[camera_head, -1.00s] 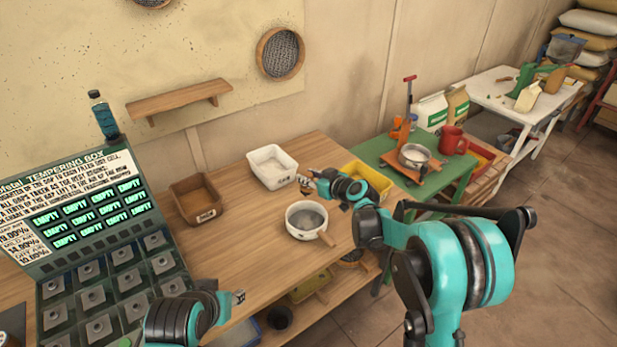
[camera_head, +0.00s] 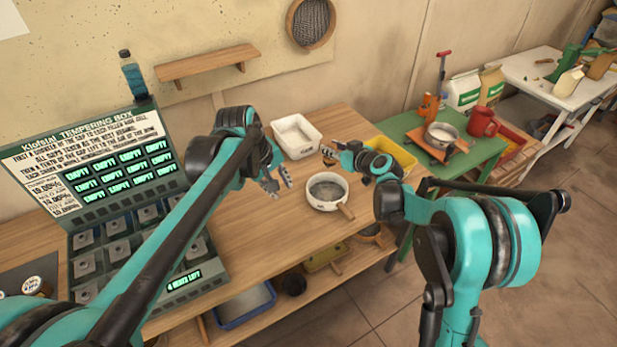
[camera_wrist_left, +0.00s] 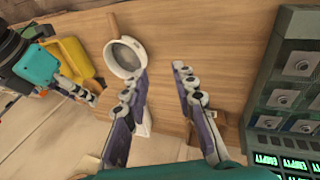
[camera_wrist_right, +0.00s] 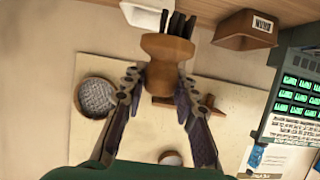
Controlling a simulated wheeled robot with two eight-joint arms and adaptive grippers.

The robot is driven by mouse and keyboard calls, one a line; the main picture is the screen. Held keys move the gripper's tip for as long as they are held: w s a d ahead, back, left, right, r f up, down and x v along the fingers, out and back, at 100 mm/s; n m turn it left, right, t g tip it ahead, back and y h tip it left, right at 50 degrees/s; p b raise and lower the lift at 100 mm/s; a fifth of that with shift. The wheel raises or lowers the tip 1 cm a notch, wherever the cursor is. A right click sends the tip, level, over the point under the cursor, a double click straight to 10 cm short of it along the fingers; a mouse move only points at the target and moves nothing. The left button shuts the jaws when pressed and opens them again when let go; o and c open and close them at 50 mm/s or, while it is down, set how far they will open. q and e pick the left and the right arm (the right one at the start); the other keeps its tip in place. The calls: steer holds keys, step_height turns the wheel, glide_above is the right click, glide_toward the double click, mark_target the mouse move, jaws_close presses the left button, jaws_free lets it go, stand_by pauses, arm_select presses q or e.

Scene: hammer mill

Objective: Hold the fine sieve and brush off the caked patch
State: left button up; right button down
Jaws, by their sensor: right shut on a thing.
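The fine sieve (camera_head: 327,190), a white round rim with grey mesh and a wooden handle (camera_head: 347,212), rests on the wooden bench. It also shows at the top of the left wrist view (camera_wrist_left: 125,57). I cannot make out a caked patch. My left gripper (camera_head: 277,184) is open and empty, above the bench left of the sieve; its spread fingers (camera_wrist_left: 163,85) show in its wrist view. My right gripper (camera_head: 333,157) is shut on the brush (camera_wrist_right: 168,47), which has a wooden body and dark bristles, held above the bench just behind the sieve.
A white tray (camera_head: 297,136) stands behind the sieve and a yellow tray (camera_head: 397,155) to the right. The tempering box (camera_head: 110,165) fills the bench's left. A brown box (camera_wrist_right: 247,29) shows in the right wrist view. A green table (camera_head: 470,165) stands right.

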arm_select(q)
steer(key=w+d+f+n+g+h, duration=0.1)
steer(key=w+d+f+n+g, duration=0.25)
steer(key=w, duration=0.65)
steer(key=n+h, duration=0.1)
steer(key=n, duration=0.4)
glide_toward(334, 200)
steer(key=s+a+r, duration=0.4)
steer(key=a+r, duration=0.1)
steer(key=shift+m+g, duration=0.25)
steer(key=shift+g, duration=0.1)
steer(key=x, duration=1.1)
steer(key=shift+d, duration=0.1)
jaws_close()
